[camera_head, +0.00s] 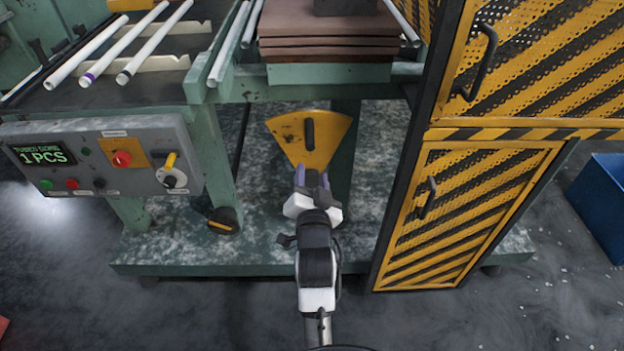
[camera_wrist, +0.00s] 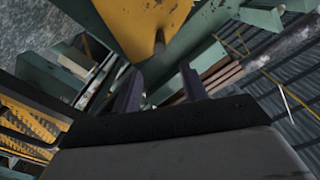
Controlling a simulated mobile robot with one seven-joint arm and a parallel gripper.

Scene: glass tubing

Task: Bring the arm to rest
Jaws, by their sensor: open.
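My gripper (camera_head: 312,180) is in the middle of the head view, in front of the machine's lower part. Its two fingers stand apart with nothing visible between them. In the wrist view my gripper (camera_wrist: 160,88) also shows two separated dark fingers. A yellow fan-shaped plate (camera_head: 291,134) with a dark handle (camera_head: 309,131) is just beyond the fingertips. The plate also shows in the wrist view (camera_wrist: 135,22), above the fingers. I cannot tell whether the fingers touch it. My arm reaches up from the bottom middle of the head view.
A control panel (camera_head: 95,158) with a display reading "1 PCS" is at the left. Several glass tubes (camera_head: 145,45) lie on the rack above. A yellow-black striped cabinet (camera_head: 465,205) stands close at the right. A blue bin (camera_head: 602,205) is at the far right. Dark floor in front is clear.

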